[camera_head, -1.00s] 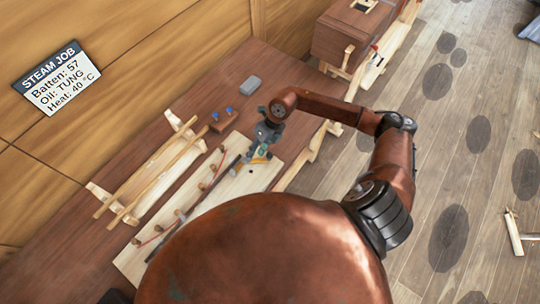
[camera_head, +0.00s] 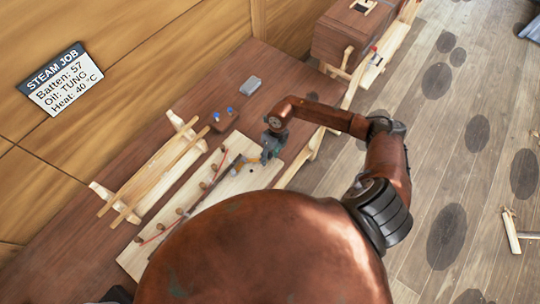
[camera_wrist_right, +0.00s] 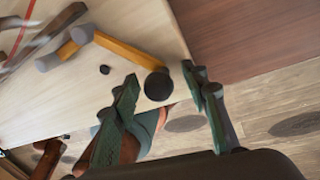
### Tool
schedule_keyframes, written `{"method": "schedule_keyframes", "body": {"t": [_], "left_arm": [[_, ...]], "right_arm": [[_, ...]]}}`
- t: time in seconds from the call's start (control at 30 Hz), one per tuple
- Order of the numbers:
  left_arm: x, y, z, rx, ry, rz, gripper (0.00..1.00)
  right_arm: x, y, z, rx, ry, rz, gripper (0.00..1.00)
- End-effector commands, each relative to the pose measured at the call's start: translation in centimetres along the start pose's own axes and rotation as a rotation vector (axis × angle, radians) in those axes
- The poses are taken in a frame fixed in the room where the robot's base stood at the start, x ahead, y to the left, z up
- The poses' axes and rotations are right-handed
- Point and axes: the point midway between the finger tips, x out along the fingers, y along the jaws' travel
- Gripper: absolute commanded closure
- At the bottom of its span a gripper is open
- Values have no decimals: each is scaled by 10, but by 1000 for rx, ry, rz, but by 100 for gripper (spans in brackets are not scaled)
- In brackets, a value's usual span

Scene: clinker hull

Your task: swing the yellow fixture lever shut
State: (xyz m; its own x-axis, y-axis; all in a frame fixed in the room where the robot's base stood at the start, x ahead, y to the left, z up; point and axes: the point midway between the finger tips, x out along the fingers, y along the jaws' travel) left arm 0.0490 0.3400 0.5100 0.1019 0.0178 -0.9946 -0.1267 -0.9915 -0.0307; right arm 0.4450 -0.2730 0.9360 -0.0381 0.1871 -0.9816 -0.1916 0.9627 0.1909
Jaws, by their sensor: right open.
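The yellow fixture lever (camera_wrist_right: 128,52) lies low over the pale board in the right wrist view, with a grey pivot end at upper left and a dark round knob (camera_wrist_right: 158,86) at its other end. The lever also shows small in the head view (camera_head: 251,161), partly hidden by the gripper. My right gripper (camera_wrist_right: 161,73) is open, and its green fingers appear on either side of the knob. I cannot tell whether they touch it. In the head view my right gripper (camera_head: 267,160) hangs over the board's right part. My left gripper is not seen.
The pale board (camera_head: 232,190) carries a dark curved batten (camera_head: 197,205) and several pegs. A rack with long wooden strips (camera_head: 150,178), a brown block with blue knobs (camera_head: 221,120) and a grey block (camera_head: 251,83) stand nearby. The table's right edge is close to the gripper.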

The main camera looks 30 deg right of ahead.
Motion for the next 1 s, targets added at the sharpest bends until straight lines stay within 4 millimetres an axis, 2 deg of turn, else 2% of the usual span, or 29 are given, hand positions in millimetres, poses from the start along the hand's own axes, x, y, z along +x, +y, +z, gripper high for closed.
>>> {"method": "schedule_keyframes", "body": {"t": [0.17, 0.73, 1.0], "left_arm": [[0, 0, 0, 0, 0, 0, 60], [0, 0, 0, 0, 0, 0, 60], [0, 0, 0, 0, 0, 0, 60]], "right_arm": [[0, 0, 0, 0, 0, 0, 60], [0, 0, 0, 0, 0, 0, 99], [-1, 0, 0, 1, -1, 0, 100]]}}
